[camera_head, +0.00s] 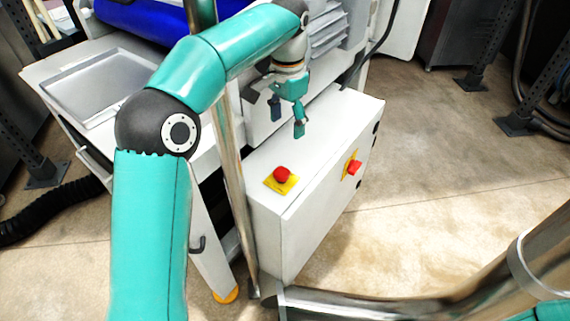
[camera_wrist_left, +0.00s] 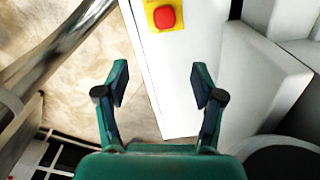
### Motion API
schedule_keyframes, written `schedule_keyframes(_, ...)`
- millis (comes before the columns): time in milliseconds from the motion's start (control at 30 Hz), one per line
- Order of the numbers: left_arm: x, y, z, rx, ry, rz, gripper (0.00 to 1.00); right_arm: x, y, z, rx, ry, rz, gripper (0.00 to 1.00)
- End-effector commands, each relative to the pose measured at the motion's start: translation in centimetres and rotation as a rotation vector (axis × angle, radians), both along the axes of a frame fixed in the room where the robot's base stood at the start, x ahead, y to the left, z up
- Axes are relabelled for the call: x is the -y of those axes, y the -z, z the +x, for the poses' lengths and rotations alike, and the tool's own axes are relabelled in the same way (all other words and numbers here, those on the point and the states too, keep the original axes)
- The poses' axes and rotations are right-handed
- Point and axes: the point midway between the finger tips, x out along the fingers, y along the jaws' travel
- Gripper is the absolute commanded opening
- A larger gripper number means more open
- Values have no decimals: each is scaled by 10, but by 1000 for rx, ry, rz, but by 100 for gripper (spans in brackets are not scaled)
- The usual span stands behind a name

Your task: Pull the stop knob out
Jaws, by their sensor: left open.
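A red stop knob (camera_head: 282,174) on a yellow plate sits on top of a white control box in the head view. A second red knob (camera_head: 354,167) on a yellow plate sits on the box's side face. My left gripper (camera_head: 287,118) is open and empty above the box, behind the top knob and apart from it. In the left wrist view, one red knob (camera_wrist_left: 165,17) on its yellow plate shows near the top edge, beyond the open fingers (camera_wrist_left: 158,85). My right gripper is not in view.
The white box (camera_head: 262,222) stands against a white machine with a metal tray (camera_head: 100,86). A shiny metal post (camera_head: 232,160) rises close to the box's left side. Open floor (camera_head: 440,150) lies to the right.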

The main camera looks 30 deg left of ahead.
Motion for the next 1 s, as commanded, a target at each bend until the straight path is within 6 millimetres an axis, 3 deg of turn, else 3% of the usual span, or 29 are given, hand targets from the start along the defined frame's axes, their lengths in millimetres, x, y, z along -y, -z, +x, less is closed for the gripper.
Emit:
schedule_keyframes(200,-13,37,-8,-4,-27,1,68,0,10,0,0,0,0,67)
schedule_keyframes(700,-17,137,-10,-4,-33,-1,68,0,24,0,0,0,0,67)
schedule_keyframes(1000,-17,160,-10,-1,-35,-1,68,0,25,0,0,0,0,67)
